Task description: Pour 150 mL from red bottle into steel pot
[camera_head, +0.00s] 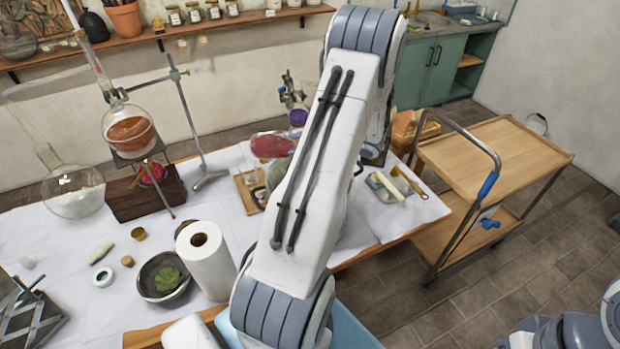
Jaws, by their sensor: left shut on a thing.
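The red bottle (272,145) shows as a rounded glass vessel with dark red content, tipped well over to its side above the table, left of my large white arm link. The rest of it is hidden behind that link. My left gripper is mostly hidden behind my own arm and is shut on the red bottle. A greyish vessel (261,194), probably the steel pot, shows only in part below the bottle, beside the arm link. I cannot tell whether liquid is flowing. My right gripper is not in view; only part of that arm shows at the lower right.
A flask of orange liquid (130,130) on a stand, a clear round flask (73,192), a paper roll (206,262) and a dark bowl (163,277) crowd the table's left. A wooden trolley (500,150) stands at right. The tiled floor there is clear.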

